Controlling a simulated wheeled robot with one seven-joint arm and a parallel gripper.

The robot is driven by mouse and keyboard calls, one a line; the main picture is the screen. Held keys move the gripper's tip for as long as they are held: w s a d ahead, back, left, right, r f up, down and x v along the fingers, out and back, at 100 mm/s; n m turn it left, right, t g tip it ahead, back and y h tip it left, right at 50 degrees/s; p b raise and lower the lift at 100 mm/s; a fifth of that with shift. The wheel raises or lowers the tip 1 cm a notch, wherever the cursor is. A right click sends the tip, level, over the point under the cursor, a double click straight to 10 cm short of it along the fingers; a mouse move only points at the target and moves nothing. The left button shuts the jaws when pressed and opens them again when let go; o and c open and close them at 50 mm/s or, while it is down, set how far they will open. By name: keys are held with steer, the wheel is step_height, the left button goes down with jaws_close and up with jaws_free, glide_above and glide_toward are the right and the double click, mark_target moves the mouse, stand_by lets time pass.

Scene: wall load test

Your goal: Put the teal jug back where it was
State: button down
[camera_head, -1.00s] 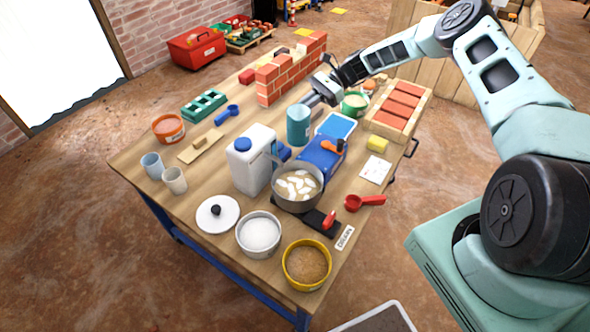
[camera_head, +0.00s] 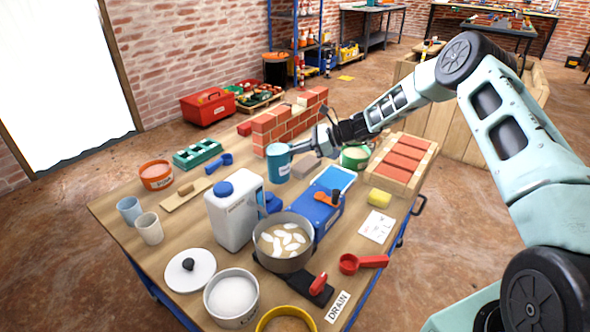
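The teal jug (camera_head: 278,165) is an upright cylinder with a pale label. The jug hides part of the grip. Its base appears slightly above the tabletop, but the gap is hard to judge.
The brick wall (camera_head: 290,122) stands behind the jug. A grey block (camera_head: 307,167) lies to its right, near a green tub (camera_head: 355,157). The white canister (camera_head: 233,212), blue scale (camera_head: 314,212) and pot (camera_head: 283,262) stand in front.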

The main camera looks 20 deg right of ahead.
steer(key=shift+f, duration=2.35)
steer(key=shift+b, duration=0.3)
steer(key=shift+f, duration=0.2)
steer(key=c, duration=1.5)
jaws_free()
steer(key=shift+r, duration=0.15)
